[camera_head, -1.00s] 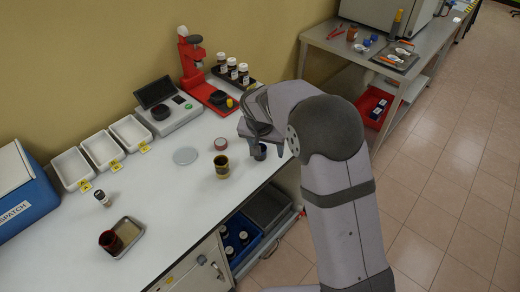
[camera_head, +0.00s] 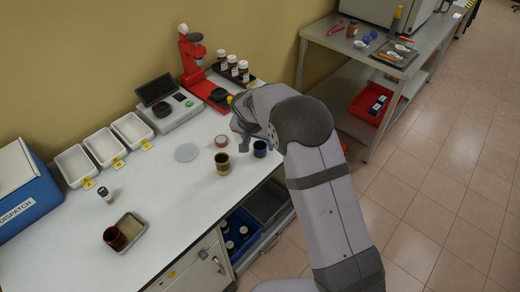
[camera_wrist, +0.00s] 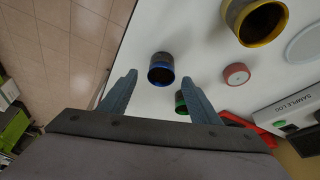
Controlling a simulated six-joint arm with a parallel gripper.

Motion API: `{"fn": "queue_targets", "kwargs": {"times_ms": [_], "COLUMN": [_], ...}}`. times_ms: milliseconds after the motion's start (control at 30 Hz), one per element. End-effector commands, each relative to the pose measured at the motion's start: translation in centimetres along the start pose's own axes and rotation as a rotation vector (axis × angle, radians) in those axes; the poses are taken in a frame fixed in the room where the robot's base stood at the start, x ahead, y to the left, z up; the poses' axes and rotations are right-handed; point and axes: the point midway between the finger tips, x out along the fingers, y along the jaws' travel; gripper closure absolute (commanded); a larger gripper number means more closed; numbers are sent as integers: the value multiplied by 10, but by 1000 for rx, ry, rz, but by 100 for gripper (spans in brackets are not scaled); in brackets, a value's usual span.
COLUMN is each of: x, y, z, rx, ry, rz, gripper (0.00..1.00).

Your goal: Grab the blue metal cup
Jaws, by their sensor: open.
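The blue metal cup (camera_head: 260,149) stands upright near the front right edge of the white bench, dark inside with a blue rim. In the wrist view the blue cup (camera_wrist: 161,70) lies just ahead of the fingertips, roughly centred between them. My gripper (camera_wrist: 159,77) is open, with nothing held. In the head view my gripper (camera_head: 243,138) is beside and behind the cup, apart from it as far as I can tell. Its fingers are partly hidden there by my wrist.
A yellow-rimmed cup (camera_head: 222,164) stands left of the blue cup. A red-edged round tin (camera_head: 221,141) lies behind it. A green-rimmed cup (camera_wrist: 181,102) is near the right finger. Scale (camera_head: 169,105), red stand (camera_head: 190,60) and bottles stand farther back. The bench's front edge is close.

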Motion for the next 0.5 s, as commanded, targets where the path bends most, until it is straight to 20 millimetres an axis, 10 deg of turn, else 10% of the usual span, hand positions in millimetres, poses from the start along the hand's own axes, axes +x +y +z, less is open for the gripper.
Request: {"fn": "queue_targets", "kwargs": {"times_ms": [500], "x": [44], "y": [-2], "z": [0], "rx": [0], "ry": [-1], "rz": [0], "gripper": [43]}}
